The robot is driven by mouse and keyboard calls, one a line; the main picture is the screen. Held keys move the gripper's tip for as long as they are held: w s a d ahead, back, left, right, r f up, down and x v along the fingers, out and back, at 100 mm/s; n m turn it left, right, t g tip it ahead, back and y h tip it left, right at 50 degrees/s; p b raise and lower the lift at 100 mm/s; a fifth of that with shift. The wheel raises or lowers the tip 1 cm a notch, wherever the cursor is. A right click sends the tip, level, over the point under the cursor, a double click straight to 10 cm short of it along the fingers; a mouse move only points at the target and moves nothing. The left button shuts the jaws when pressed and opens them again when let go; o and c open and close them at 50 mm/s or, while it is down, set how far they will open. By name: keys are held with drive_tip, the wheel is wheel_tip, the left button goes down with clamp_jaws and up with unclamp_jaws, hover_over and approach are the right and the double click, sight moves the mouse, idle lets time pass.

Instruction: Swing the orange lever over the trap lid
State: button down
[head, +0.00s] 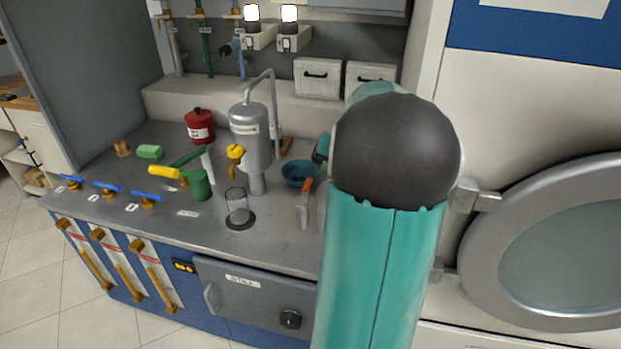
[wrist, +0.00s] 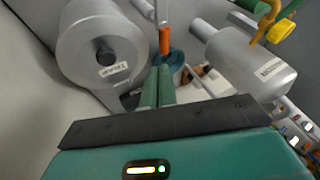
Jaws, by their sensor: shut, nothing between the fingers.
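The orange lever (head: 306,186) stands on the counter just left of my arm in the head view, orange grip at the top of a grey bar. In the wrist view its orange grip (wrist: 165,40) is straight ahead of my fingertips; I cannot tell whether they touch. A big grey cylinder (wrist: 88,28) with a round dark-centred face and a label, perhaps the trap and its lid, is left of the lever in the wrist view. I cannot make it out in the head view, where my arm covers that area. My gripper (wrist: 160,72) is shut and empty.
A blue bowl (head: 299,173) is behind the lever. A grey still (head: 250,130) with a bent pipe and yellow valve (head: 236,153) stands to the left. A glass jar (head: 238,206) is nearer the counter front. A round machine door (head: 480,250) is at right.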

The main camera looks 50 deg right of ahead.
sight(305, 197)
drive_tip(key=x, duration=0.3)
drive_tip(key=d+x, duration=0.1)
drive_tip(key=x, duration=0.6)
drive_tip(key=shift+s+d+f, duration=0.15)
drive_tip(key=shift+s+d, duration=0.05)
